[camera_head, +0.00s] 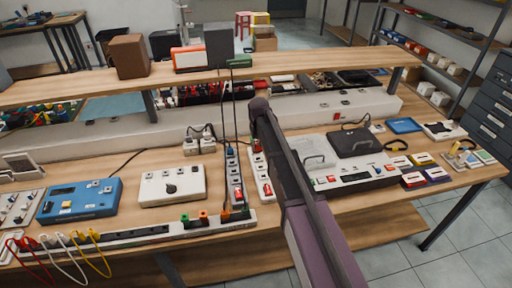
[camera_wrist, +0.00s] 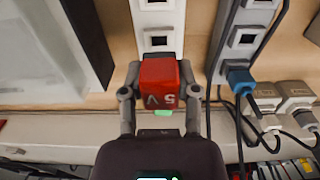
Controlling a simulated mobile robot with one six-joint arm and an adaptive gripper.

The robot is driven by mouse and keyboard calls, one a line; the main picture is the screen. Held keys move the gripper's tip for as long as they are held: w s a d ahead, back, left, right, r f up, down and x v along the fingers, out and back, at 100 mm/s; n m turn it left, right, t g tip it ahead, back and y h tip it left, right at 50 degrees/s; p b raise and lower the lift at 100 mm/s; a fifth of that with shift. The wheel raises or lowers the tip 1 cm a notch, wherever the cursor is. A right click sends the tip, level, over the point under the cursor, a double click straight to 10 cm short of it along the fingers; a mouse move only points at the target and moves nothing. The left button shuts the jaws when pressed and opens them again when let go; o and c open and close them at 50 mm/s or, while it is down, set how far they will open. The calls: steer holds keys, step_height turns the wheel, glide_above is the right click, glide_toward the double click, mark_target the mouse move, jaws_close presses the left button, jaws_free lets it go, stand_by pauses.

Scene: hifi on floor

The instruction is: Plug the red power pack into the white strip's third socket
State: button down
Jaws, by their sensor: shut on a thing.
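The red power pack (camera_wrist: 158,82), marked "5 V" and with a green patch at its lower edge, is between the two fingers of my gripper (camera_wrist: 160,104) in the wrist view. My gripper is shut on it. The white strip (camera_wrist: 174,22) runs up from behind the pack, with dark sockets showing above it. The pack covers part of the strip, and I cannot tell whether it is seated in a socket or just above one. In the head view the white strip (camera_head: 262,172) lies left of my arm, which hides most of my gripper.
A parallel grey strip (camera_wrist: 226,45) with a blue plug (camera_wrist: 239,79) lies close beside. White adapters (camera_wrist: 293,94) with cables stand near it. A dark-edged case (camera_wrist: 85,40) lies on the other side. A raised shelf (camera_head: 215,77) crosses behind the bench.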

steer(key=shift+f+b, duration=1.05)
steer(key=shift+f, duration=0.3)
steer(key=shift+f+b, duration=1)
steer(key=shift+b, duration=0.05)
stand_by(4.0)
steer(key=shift+c, duration=1.3)
jaws_free()
steer(key=shift+w+r, duration=0.1)
steer(key=shift+r, duration=0.1)
